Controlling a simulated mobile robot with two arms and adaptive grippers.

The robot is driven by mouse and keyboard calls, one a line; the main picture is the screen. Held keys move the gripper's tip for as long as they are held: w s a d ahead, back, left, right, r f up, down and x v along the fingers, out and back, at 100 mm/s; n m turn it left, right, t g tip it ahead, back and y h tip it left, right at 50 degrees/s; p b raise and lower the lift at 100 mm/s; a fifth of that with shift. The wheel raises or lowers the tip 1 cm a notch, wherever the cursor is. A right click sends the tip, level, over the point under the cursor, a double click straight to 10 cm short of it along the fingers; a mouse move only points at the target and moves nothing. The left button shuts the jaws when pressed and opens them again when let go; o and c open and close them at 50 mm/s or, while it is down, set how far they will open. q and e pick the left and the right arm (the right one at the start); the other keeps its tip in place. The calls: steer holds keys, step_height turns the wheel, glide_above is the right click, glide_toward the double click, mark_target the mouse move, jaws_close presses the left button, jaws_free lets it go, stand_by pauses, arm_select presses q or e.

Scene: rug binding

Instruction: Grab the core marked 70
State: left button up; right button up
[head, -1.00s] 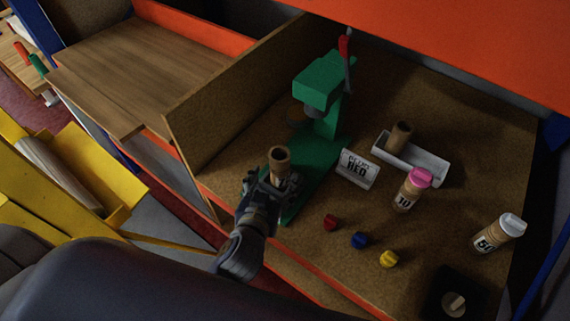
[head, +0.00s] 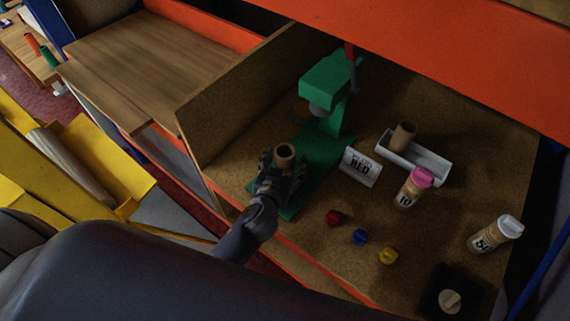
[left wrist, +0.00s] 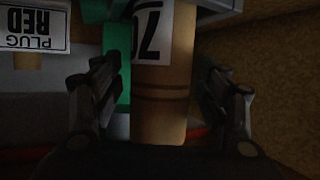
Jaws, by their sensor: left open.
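The core marked 70 is a brown cardboard tube (head: 284,153), seen upright with an open top beside the green press in the head view. In the left wrist view the tube (left wrist: 163,95) shows a white label with a 7 and part of another digit. My left gripper (head: 282,174) is open around the core, one finger on each side. In the left wrist view the gripper (left wrist: 165,100) shows gaps between its fingers and the tube. The core's lower part is hidden by the gripper in the head view. My right gripper is not in view.
The green press (head: 325,85) stands behind the core. A "PLUG RED" sign (head: 361,167), a white tray (head: 428,165) with a tube, a pink-capped 10 core (head: 411,190) and a white-capped 50 core (head: 492,235) are right. Red, blue and yellow plugs (head: 360,237) lie in front.

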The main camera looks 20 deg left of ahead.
arm_select(q)
steer(key=c, duration=1.2)
steer(key=shift+r, duration=0.1)
